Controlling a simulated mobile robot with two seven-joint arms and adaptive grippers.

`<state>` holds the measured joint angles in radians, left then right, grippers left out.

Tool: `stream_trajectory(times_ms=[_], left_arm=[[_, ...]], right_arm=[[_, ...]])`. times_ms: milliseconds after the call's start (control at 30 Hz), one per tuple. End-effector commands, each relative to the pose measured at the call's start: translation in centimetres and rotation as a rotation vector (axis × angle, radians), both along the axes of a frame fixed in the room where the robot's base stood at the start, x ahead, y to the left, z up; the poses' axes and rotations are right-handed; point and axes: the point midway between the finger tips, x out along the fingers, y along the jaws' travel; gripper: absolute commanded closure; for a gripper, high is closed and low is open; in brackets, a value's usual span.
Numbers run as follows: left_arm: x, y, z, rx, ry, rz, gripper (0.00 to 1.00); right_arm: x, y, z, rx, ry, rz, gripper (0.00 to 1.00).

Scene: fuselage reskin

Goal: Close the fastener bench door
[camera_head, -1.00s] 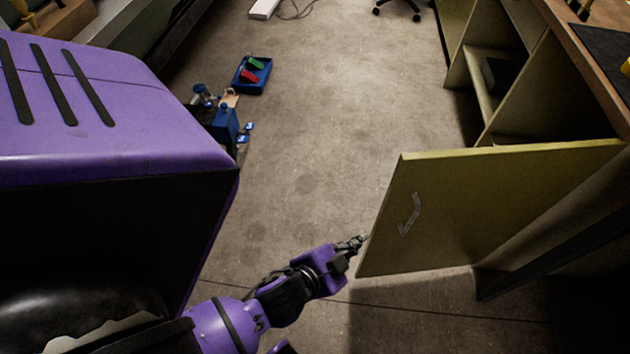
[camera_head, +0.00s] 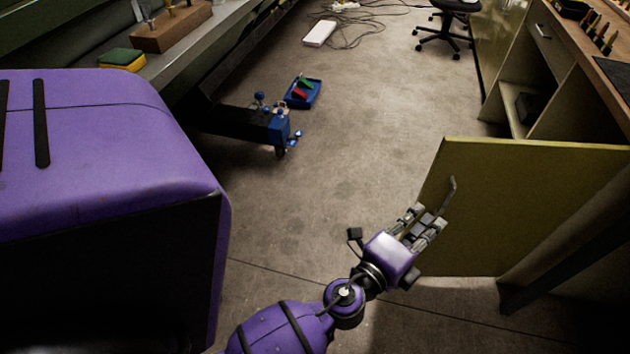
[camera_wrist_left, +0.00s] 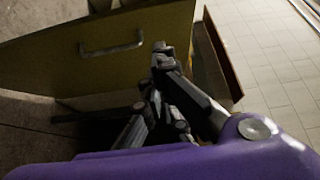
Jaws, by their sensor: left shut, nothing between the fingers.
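The fastener bench door (camera_head: 540,210), a yellow-green panel, stands open, swung out from the bench on the right in the head view. Its metal handle (camera_head: 451,196) sits near the free edge. My left gripper (camera_head: 427,220) is shut and empty in front of the door's free-edge side, beside the handle; contact with the door cannot be told. In the left wrist view the door panel (camera_wrist_left: 60,60) and its handle (camera_wrist_left: 111,45) show beyond and left of my left gripper (camera_wrist_left: 158,75). My right gripper is in neither view.
The bench (camera_head: 575,50) with open shelves and tools on top runs along the right. A blue tray (camera_head: 303,93) with red and green items lies on the floor, beyond a blue device (camera_head: 278,128). An office chair (camera_head: 445,35) stands far back. The middle floor is clear.

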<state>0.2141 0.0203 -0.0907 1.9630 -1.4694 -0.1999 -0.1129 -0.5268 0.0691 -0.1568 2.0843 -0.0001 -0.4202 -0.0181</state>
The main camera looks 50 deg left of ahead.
Motion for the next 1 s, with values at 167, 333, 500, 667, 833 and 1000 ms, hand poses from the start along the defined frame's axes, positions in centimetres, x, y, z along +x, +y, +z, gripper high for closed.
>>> stream_trajectory(times_ms=[167,333,500,667,833,1000], left_arm=[[1.3,-0.2,0.4,0.037,-0.008,-0.011,1.0],[4.4,-0.1,0.5,0.037,-0.008,-0.011,1.0],[8.1,0.1,0.5,0.035,-0.009,-0.01,1.0],[10.8,1.0,0.3,0.038,-0.005,-0.008,1.0],[12.2,2.5,0.2,0.035,-0.005,-0.009,1.0],[12.7,3.1,0.1,0.034,-0.004,-0.009,1.0]], right_arm=[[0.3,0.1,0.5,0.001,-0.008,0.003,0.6],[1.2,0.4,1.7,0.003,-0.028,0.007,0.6],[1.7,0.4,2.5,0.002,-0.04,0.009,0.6],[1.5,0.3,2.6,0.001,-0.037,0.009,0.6],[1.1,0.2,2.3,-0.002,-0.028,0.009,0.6],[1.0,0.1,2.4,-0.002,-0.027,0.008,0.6]])
